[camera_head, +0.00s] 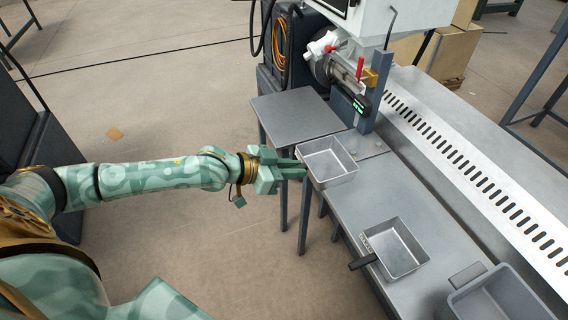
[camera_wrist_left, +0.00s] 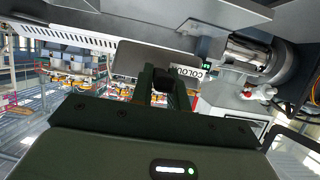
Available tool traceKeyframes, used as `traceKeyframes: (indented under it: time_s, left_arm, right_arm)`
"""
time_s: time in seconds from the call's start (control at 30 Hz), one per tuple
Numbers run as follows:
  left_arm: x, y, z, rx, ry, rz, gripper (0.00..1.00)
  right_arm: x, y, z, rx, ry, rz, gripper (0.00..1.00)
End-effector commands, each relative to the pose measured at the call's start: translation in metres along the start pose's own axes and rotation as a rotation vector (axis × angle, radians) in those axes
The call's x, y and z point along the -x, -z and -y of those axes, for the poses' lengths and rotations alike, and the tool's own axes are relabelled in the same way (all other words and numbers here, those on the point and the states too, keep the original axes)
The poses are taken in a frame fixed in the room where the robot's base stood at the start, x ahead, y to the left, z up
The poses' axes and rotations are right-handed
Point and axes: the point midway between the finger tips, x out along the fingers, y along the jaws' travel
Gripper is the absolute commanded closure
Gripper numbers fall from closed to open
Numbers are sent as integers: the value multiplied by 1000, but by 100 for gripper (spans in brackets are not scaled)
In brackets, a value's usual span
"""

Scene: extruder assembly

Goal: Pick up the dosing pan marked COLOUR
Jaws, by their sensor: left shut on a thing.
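The metal dosing pan marked COLOUR (camera_head: 328,162) is a shallow square tray at the near end of the extruder, at the edge of the grey bench. My left gripper (camera_head: 298,169) is shut on its handle side, and the pan looks roughly level. In the left wrist view the pan (camera_wrist_left: 143,58) is just beyond the fingers (camera_wrist_left: 163,82), its white COLOUR label showing upside down beside them. The handle is mostly hidden by the fingers. I cannot tell whether the pan's bottom touches the bench. My right gripper is not in view.
A second pan (camera_head: 399,252) with a black handle lies on the grey bench (camera_head: 360,205). A grey bin (camera_head: 470,275) stands at the lower right. The extruder (camera_head: 345,75) and a small side table (camera_head: 290,112) are behind. A slotted rail (camera_head: 470,165) runs along the right.

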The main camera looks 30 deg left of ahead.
Motion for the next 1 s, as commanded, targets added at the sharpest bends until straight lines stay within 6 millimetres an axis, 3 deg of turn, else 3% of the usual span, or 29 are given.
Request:
traceKeyframes:
  time_s: [1.0]
  left_arm:
    - [-66,-3,-31,1,-1,-2,100]
  right_arm:
    - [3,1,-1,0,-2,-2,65]
